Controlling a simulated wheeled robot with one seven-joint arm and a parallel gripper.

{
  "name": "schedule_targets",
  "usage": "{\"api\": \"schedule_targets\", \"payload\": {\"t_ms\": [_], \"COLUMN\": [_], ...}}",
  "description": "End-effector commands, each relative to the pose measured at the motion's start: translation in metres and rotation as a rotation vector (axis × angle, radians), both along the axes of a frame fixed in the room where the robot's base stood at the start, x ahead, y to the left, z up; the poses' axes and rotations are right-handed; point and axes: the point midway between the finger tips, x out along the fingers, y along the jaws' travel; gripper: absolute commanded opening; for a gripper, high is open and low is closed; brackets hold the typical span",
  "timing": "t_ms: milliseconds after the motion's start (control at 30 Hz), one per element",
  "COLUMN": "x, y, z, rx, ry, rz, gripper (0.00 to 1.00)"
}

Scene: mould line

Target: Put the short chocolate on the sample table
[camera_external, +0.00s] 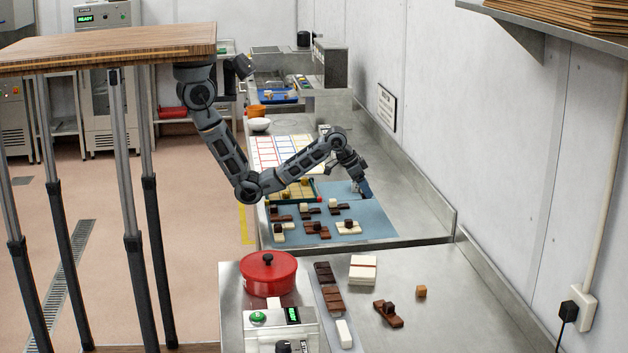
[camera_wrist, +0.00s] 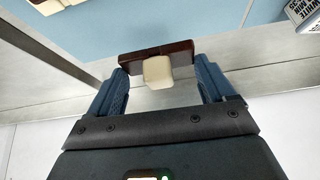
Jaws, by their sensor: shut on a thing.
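My gripper (camera_external: 364,190) is low over the far right part of the blue mat (camera_external: 378,226) on the steel counter. In the wrist view its two blue fingers (camera_wrist: 158,80) are closed on the ends of a dark brown chocolate bar (camera_wrist: 182,52) with a cream cube (camera_wrist: 158,72) on it. Whether this piece touches the mat is unclear. Several brown and cream chocolates, such as a cream one with a brown cube (camera_external: 348,227), lie in rows on the mat. I cannot tell which surface is the sample table.
A near steel table holds a red pot (camera_external: 268,275), a device with a green button (camera_external: 279,330), cream slabs (camera_external: 363,269), a brown bar with a cube (camera_external: 388,314) and a small brown cube (camera_external: 421,291). A wooden top (camera_external: 105,48) stands left. Wall runs along the right.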

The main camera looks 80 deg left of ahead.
Motion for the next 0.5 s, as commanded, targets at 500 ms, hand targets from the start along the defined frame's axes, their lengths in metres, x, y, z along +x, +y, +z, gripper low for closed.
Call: {"api": "schedule_targets", "payload": {"t_ms": [500], "x": [0.035], "y": [0.059], "z": [-0.043], "rx": [-0.001], "ry": [-0.001], "rz": [0.0], "gripper": [0.37]}}
